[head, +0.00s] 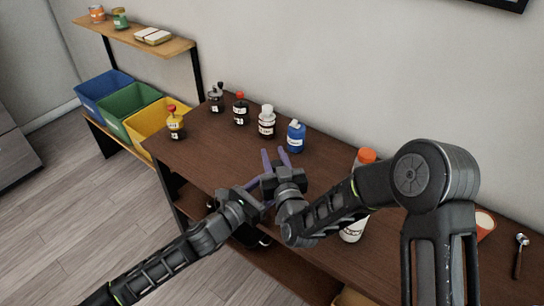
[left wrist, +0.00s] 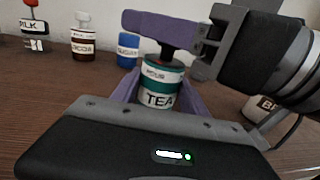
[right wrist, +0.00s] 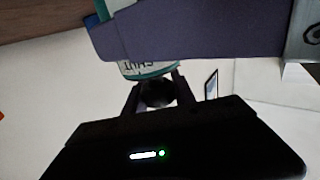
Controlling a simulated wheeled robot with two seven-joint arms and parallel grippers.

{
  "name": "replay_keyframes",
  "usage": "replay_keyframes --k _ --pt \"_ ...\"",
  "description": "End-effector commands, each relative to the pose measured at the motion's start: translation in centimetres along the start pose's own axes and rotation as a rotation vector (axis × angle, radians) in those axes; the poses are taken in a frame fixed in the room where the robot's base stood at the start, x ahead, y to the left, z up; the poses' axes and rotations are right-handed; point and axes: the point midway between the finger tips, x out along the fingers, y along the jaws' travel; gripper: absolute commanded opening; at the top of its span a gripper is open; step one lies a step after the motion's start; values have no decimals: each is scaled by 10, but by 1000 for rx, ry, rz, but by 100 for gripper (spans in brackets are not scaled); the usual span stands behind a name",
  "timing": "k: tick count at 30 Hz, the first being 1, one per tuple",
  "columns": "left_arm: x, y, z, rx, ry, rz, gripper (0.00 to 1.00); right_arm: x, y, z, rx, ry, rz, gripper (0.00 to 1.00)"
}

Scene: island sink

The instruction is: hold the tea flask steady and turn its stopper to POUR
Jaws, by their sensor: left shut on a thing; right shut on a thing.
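The tea flask (left wrist: 160,97) is teal with a white TEA label and stands upright in the left wrist view. My left gripper (left wrist: 158,92) is shut around the flask body, one purple finger on each side. A dark stopper (left wrist: 168,51) shows on top, under a purple finger of my right gripper. In the right wrist view, the stopper (right wrist: 158,93) sits between the fingers of my right gripper (right wrist: 157,86), shut on it. In the head view my grippers hide the flask; the right one (head: 274,157) shows best.
A blue bottle (head: 296,136), a white-capped bottle (head: 266,121) and other bottles stand behind on the brown table (head: 215,165). An orange-capped white bottle (head: 353,229) stands partly behind my right arm. Coloured bins (head: 130,105) are at the left.

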Motion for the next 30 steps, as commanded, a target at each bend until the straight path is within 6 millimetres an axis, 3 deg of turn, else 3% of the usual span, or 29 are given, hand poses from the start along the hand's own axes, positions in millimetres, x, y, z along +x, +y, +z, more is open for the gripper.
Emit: replay_keyframes --k 7,20,21,28,30 --pt "0 -1 0 0 0 -3 6 0 2 0 -1 1 89 0" --pt "0 -1 0 1 0 -3 6 -1 3 0 -2 -2 103 0" --pt "0 -1 0 1 0 -3 6 -1 3 0 -2 -2 102 35" --pt "0 -1 0 1 0 -2 6 -1 3 0 -1 -2 102 54" --pt "0 -1 0 1 0 -2 6 -1 3 0 -1 -2 102 54"
